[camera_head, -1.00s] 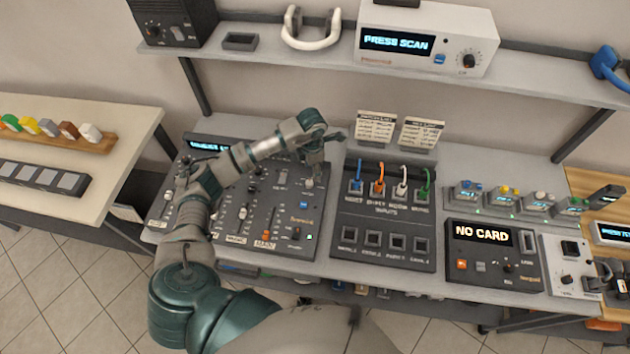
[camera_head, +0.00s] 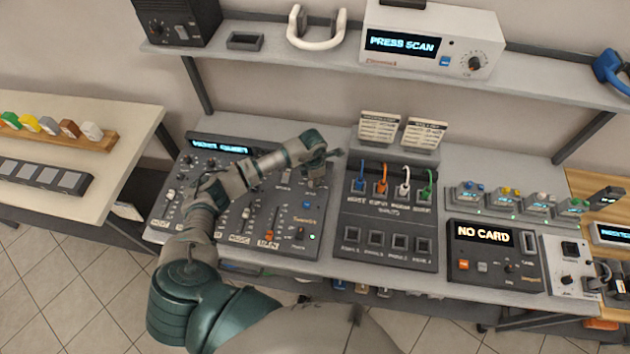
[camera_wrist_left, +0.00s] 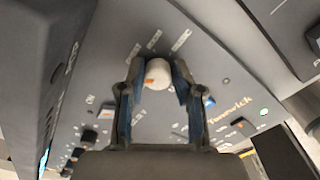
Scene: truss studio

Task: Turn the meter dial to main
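The grey mixer panel (camera_head: 285,240) stands on the bench with sliders, knobs and a lit strip display. My left gripper (camera_head: 318,175) points down over its upper right part. In the left wrist view, a round white dial with a small orange mark (camera_wrist_left: 157,73) sits between the fingertips of my left gripper (camera_wrist_left: 157,70). One finger is on each side of it, very close. I cannot tell whether they touch it. My right gripper is not in view.
Right of the mixer is a patch panel (camera_head: 388,250) with coloured plugs, then a box reading NO CARD (camera_head: 495,258). Two card stands (camera_head: 380,127) rise behind the patch panel. An overhead shelf (camera_head: 340,63) carries a white PRESS SCAN device (camera_head: 430,40).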

